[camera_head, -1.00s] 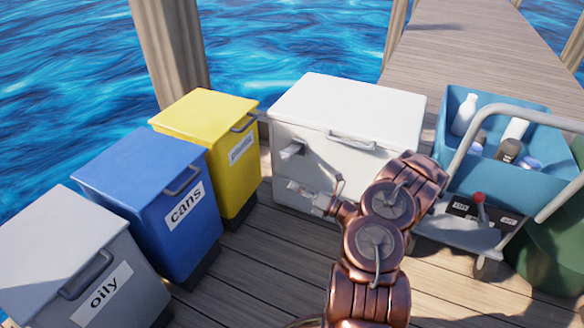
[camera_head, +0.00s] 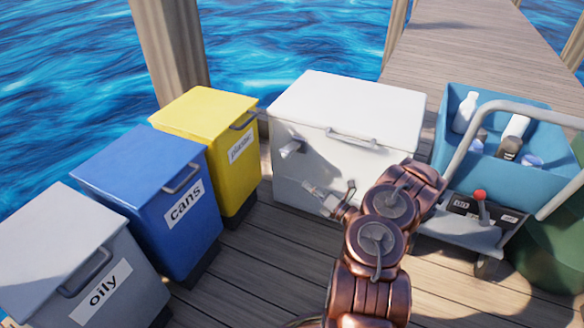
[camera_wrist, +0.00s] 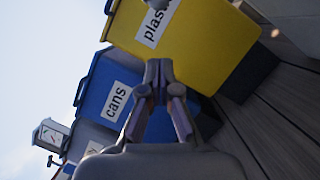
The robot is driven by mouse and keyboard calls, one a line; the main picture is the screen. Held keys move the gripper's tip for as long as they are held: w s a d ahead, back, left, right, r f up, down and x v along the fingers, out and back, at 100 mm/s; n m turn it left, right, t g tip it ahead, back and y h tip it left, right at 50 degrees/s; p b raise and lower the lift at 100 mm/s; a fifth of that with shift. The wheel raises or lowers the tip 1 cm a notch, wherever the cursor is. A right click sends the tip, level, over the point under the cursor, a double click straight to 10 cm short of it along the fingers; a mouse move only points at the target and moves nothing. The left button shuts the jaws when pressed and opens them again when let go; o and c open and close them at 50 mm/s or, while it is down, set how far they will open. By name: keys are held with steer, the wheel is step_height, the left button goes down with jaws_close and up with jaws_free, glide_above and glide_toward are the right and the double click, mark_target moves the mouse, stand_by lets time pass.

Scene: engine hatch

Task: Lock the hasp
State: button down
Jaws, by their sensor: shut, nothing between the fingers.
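The white box (camera_head: 345,105) has a closed lid with a grey handle on its front edge. A small metal fitting (camera_head: 291,148), which looks like the hasp, sticks out from the left of its front face. Its fine parts are too small to tell its state. My gripper (camera_head: 308,187) is in front of the box, below and slightly right of the fitting, apart from it. In the wrist view my gripper (camera_wrist: 158,68) has its fingertips together with nothing between them. A small grey piece above the tips partly covers the yellow bin's label; I cannot tell what it is.
A yellow bin (camera_head: 205,112), a blue cans bin (camera_head: 138,165) and a grey oily bin (camera_head: 50,232) stand left of the box. A cart with a blue tub (camera_head: 458,178) of bottles stands at the right. Open deck lies in front of the bins.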

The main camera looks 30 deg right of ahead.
steer(key=b, duration=0.2)
glide_toward(284, 158)
steer(key=w+a+f, duration=0.2)
steer(key=w+a, duration=0.1)
steer(key=a, duration=0.1)
steer(key=w+d+r, duration=0.1)
steer(key=w+d+r+b, duration=0.1)
steer(key=w, duration=0.1)
steer(key=shift+d, duration=0.2)
steer(key=shift+r, duration=0.15)
steer(key=shift+r+p, duration=0.15)
steer(key=shift+p, duration=0.15)
steer(key=shift+m, duration=0.4)
